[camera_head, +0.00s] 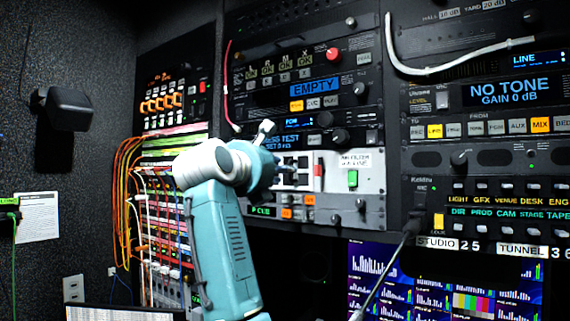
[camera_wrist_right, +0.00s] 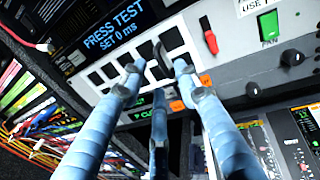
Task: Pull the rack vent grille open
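The rack vent grille (camera_wrist_right: 122,68) is a pale panel with rows of dark square openings, below a blue display in the right wrist view. In the head view, part of the grille (camera_head: 303,178) shows just right of my right gripper (camera_head: 277,160), which hides the rest. In the right wrist view, the blue fingers of my right gripper (camera_wrist_right: 159,70) reach up to the grille, their tips apart and in front of its right part. I cannot tell whether they touch it. The grille looks flush with the rack. My left gripper is out of view.
A red latch-like tab (camera_wrist_right: 209,38) and a green switch (camera_wrist_right: 268,25) sit right of the grille. Black knobs (camera_wrist_right: 292,57) stick out of the panel. Coloured cables (camera_head: 128,180) hang at the left. A dark cable (camera_head: 388,268) crosses the lower screens.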

